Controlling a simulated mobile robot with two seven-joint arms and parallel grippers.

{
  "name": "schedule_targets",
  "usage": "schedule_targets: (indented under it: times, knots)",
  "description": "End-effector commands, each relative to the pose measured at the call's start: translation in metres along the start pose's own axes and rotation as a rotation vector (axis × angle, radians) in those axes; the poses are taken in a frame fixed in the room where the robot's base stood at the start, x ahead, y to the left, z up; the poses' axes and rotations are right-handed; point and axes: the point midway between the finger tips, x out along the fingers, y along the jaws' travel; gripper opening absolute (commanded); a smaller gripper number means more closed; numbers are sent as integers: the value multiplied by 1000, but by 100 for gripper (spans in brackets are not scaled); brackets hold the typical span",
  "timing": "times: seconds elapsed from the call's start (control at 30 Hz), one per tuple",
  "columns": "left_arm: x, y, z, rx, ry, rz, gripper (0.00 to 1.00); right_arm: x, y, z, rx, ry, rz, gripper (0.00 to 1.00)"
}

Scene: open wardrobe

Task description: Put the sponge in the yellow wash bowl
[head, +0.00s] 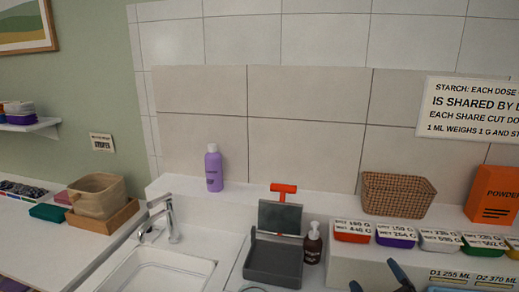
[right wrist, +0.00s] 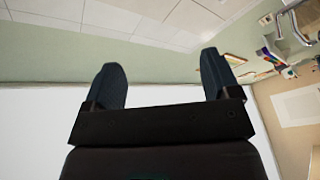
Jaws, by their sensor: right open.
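I cannot make out a sponge or a yellow wash bowl in either view. My right gripper (head: 373,273) shows at the bottom edge of the head view, right of the dark grey tray. Its two dark blue fingers are spread apart. In the right wrist view the same gripper (right wrist: 163,68) is open, with nothing between its fingers. My left gripper is in neither view.
A white sink (head: 160,270) with a chrome tap (head: 170,222) lies at bottom left. Right of it are a dark grey tray (head: 274,262) and a brown pump bottle (head: 313,244). Several labelled tubs, a wicker basket (head: 397,194) and an orange powder box (head: 494,197) stand on the right ledge.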

Motion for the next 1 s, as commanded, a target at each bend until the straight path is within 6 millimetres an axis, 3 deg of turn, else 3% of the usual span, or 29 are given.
schedule_targets:
  times: [0.17,0.3,0.43,0.7,1.0]
  knots:
    - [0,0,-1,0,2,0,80,-40,5,48,170,-354,49,82]
    - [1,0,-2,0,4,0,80,-82,-4,80,292,-632,29,82]
    - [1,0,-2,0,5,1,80,-128,-19,100,396,-878,-33,82]
    - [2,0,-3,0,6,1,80,-196,-46,106,530,-1186,-186,82]
    - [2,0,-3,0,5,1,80,-241,-63,96,610,-1363,-323,82]
